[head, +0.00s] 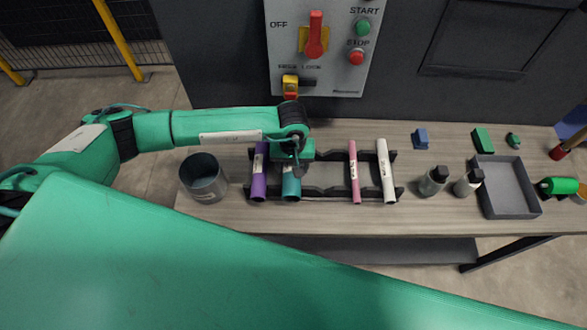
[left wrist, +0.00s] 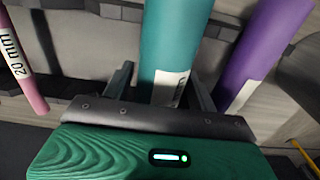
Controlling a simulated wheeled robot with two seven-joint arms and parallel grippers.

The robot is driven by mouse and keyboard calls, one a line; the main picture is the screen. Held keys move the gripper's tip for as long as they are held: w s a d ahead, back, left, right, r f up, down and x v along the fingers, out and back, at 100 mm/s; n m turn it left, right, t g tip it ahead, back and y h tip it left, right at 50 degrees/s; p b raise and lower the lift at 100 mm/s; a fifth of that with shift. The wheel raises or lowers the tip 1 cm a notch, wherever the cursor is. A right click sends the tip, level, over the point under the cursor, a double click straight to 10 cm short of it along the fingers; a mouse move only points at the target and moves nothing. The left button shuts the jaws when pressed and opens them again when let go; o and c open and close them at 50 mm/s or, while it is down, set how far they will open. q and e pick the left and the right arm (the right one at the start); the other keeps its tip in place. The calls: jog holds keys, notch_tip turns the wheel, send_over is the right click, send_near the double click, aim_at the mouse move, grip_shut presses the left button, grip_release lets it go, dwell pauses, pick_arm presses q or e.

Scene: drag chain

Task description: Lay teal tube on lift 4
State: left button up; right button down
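The teal tube (head: 291,190) lies across the black rack (head: 323,192) on the bench, just right of the purple tube (head: 259,178). My left gripper (head: 298,170) is low over its far part, which the hand hides in the head view. In the left wrist view the teal tube (left wrist: 172,40) runs between the two fingers of my left gripper (left wrist: 162,88), with a small gap visible beside it, so the fingers look open around it. A white label shows on the tube. I see no marking that identifies lift 4. My right gripper is not in view.
A pink tube (head: 354,174) and a white tube (head: 385,172) lie further right on the rack. A metal can (head: 203,180) stands to the left. Two bottles (head: 433,181) and a grey tray (head: 507,188) stand to the right. A switch panel (head: 325,45) is behind.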

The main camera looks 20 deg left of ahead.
pick_arm(q)
jog(key=c, duration=0.8)
jog(key=shift+r+p, duration=1.25)
jog(key=shift+r, duration=1.8)
